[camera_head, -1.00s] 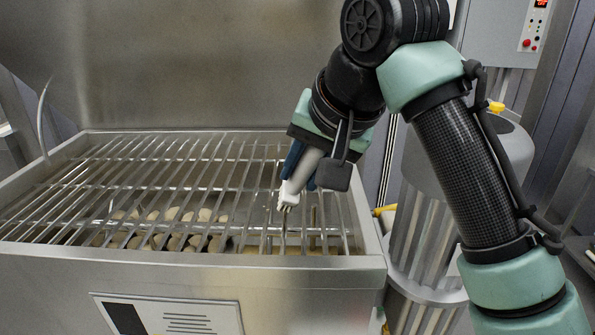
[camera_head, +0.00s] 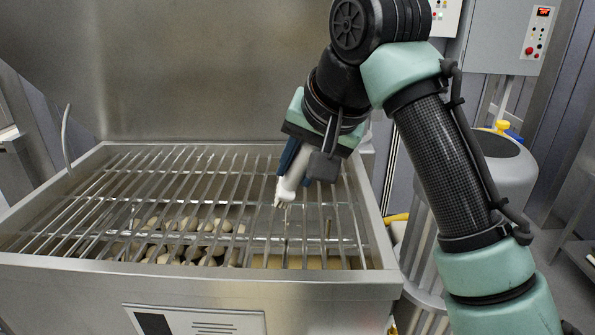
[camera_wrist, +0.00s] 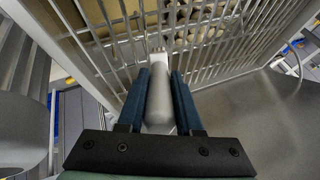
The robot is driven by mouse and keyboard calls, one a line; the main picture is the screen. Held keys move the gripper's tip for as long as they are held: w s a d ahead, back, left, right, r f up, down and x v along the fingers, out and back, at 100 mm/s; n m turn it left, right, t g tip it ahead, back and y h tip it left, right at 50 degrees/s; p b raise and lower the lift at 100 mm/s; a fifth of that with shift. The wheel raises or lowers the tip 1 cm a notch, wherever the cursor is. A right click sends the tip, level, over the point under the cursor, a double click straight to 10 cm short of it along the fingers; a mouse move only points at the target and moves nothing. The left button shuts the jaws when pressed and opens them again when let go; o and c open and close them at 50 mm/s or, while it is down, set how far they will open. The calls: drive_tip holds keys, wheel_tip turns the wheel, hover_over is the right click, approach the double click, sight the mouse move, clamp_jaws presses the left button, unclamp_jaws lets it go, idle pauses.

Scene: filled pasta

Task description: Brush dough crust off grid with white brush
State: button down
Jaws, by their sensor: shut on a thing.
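The metal grid (camera_head: 130,180) covers the top of a steel hopper. My gripper (camera_head: 297,165) is over the grid's right part, shut on the white brush (camera_head: 288,186). The brush slants downward, its bristle end close above the bars; I cannot tell if it touches them. Pale dough pieces (camera_head: 190,225) show beneath the bars at the front middle. I cannot make out crust on the bars themselves.
The hopper's steel rim (camera_head: 200,280) surrounds the grid, and a tall steel back panel (camera_head: 210,70) rises behind it. A grey rounded machine (camera_head: 500,175) stands close on the right. The left half of the grid is free of obstacles.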

wheel_tip(320, 180, up, 3)
drive_tip(key=shift+s+a+f, duration=0.1)
drive_tip(key=shift+a+f, duration=0.05)
drive_tip(key=shift+f, duration=0.05)
drive_tip(key=shift+r, duration=0.85)
drive_tip(key=shift+f, duration=0.5)
